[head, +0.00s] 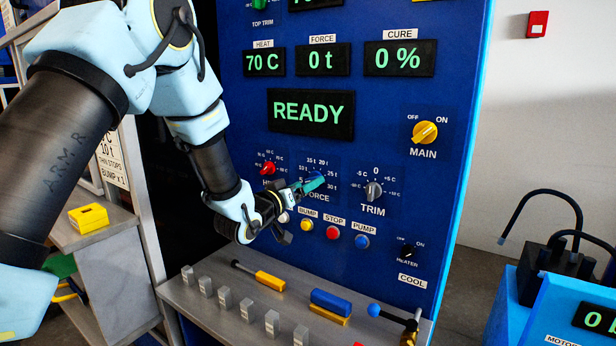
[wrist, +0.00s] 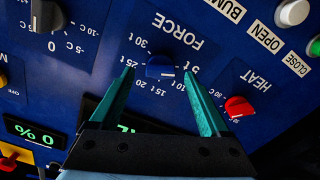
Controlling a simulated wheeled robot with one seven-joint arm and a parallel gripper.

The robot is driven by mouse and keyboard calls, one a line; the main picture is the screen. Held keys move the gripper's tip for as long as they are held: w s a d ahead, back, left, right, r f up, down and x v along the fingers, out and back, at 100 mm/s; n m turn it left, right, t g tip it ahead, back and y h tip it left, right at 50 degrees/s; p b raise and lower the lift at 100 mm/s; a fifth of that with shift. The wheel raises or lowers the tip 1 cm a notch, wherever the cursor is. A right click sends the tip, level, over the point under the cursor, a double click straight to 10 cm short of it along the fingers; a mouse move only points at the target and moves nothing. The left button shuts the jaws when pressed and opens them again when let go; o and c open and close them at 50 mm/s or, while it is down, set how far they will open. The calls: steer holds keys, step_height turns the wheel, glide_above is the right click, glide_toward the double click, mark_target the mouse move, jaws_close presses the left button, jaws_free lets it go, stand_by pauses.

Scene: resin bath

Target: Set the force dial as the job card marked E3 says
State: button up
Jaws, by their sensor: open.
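The blue force dial (wrist: 160,68) is on the blue panel, upside down in the wrist view, with tonne marks around it. Its pointer setting is too small to read. My gripper (wrist: 158,76) is open, its two teal fingers on either side of the dial with gaps showing. In the head view my gripper (head: 314,184) is at the panel and mostly covers the dial. The force display (head: 322,60) reads 0 t.
The red heat knob (wrist: 238,107) is close beside one finger. The grey trim knob (head: 374,191) is right of the dial, with the bump, stop and pump buttons (head: 333,233) below. A ledge (head: 235,318) holds metal blocks and tools. The large display (head: 310,112) reads READY.

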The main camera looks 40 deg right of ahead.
steer(key=shift+x, duration=0.85)
steer(key=shift+c, duration=0.2)
jaws_close()
